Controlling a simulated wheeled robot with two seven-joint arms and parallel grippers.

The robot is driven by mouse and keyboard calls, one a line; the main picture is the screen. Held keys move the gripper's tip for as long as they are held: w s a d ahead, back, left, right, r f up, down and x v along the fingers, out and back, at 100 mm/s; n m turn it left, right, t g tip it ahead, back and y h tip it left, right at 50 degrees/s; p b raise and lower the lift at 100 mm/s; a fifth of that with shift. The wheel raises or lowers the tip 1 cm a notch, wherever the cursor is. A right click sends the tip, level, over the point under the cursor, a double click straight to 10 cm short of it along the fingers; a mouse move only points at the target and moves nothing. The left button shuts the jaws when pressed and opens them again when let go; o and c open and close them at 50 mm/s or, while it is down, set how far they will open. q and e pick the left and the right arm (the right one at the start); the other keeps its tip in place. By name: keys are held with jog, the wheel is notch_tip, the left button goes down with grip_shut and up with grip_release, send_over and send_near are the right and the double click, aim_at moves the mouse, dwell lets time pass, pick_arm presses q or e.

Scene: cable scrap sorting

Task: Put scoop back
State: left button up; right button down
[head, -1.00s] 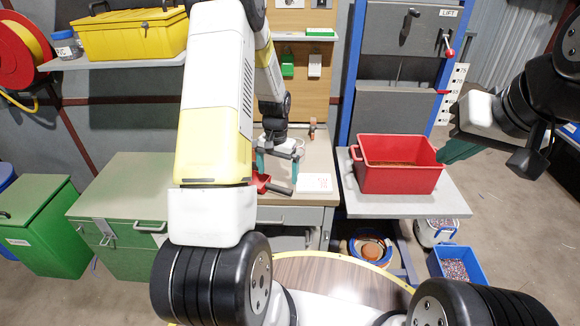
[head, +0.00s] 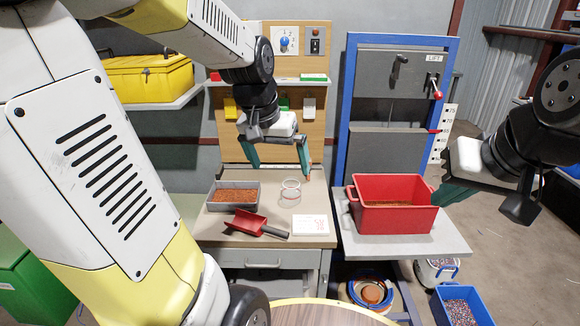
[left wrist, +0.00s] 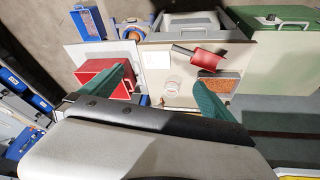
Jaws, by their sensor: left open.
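The red scoop (head: 250,222) with a dark handle lies on the workbench top (head: 210,233), in front of the grey tray (head: 233,196) of copper-brown granules. In the left wrist view the scoop (left wrist: 207,57) lies beside the tray (left wrist: 217,84). My left gripper (head: 276,178) is open and empty, raised above the back of the bench, with its green fingers wide apart; it is clear of the scoop. My right gripper (head: 446,194) is at the right, beside the red bin; its finger opening is not clear.
A clear round cup (head: 291,191) and a white card (head: 311,225) stand and lie on the bench. The red bin (head: 392,218) sits on the lift platform (head: 450,240) to the right. A pegboard (head: 262,150) rises behind the bench.

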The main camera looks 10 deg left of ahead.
pick_arm(q)
jog(key=s+d+r+t+h, duration=0.1)
jog(key=s+d+r+t, duration=0.1)
jog(key=s, duration=0.9)
notch_tip(320, 180, up, 2)
jog(key=shift+s+d+r, duration=0.2)
jog(key=shift+d, duration=0.3)
